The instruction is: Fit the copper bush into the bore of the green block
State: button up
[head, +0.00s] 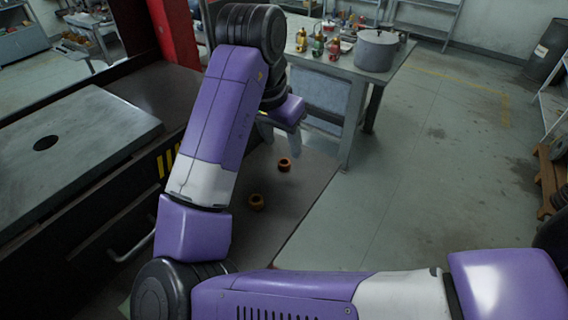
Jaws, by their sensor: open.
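Two ring-shaped pieces rest on the dark surface below my arm. One is an orange-copper ring (284,164) and the other is a darker brown ring (256,202), nearer to me. Either could be the copper bush; I cannot tell which from here. My gripper (281,132) points down above and slightly behind the orange ring, apart from it. It is open and nothing shows between its fingers, though my arm partly hides it. No green block with a bore can be made out in this view.
A metal workbench (353,75) with a large pot (376,50) and several coloured fittings stands behind my gripper. A dark cabinet with a grey top plate (72,140) is on the left. The floor (430,170) at right is clear, with a wooden pallet (550,180) at the edge.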

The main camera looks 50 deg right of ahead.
aim_at(284, 162)
jog(key=shift+a+x, duration=0.15)
jog(key=shift+x, duration=1.4)
jog(key=shift+a+x, duration=0.15)
jog(key=shift+x, duration=1.45)
jog(key=shift+w, duration=0.1)
grip_shut()
